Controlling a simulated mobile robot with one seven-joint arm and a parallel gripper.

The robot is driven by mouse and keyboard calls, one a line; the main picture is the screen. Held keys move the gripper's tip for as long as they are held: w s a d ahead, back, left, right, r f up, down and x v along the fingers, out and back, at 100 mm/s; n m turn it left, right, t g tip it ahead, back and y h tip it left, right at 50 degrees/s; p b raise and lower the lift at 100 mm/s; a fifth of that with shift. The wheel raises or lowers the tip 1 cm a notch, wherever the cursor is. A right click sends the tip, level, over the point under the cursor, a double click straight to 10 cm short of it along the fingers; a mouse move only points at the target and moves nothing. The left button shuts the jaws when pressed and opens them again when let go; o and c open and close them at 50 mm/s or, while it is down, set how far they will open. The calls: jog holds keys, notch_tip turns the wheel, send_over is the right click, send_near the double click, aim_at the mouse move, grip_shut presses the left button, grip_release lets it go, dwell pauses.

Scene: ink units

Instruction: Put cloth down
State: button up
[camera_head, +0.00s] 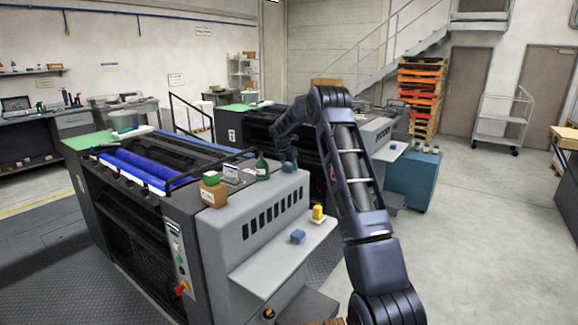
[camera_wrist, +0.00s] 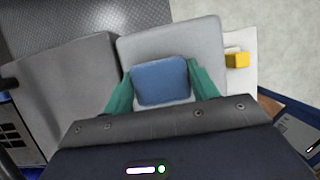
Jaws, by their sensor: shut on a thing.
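The blue cloth (camera_wrist: 160,82), a folded pad with rounded corners, is between the two green fingers of my gripper (camera_wrist: 160,68) in the wrist view. The fingers are shut on its left and right sides. A pale grey surface shows behind it; I cannot tell how far below it is. In the head view my gripper (camera_head: 287,158) hangs at the end of my arm, just right of a dark green bottle, small and partly hidden. A small blue patch (camera_head: 288,167) shows at its tip.
A grey press has a side shelf (camera_head: 270,258) with a small blue block (camera_head: 297,236) and a yellow object (camera_head: 318,213). The green bottle (camera_head: 262,165) and a brown box (camera_head: 214,191) stand on the press top. A blue cabinet (camera_head: 414,180) stands right.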

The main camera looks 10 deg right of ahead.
jog(key=shift+f, duration=0.15)
jog(key=o, duration=0.9)
jog(key=shift+o, duration=0.2)
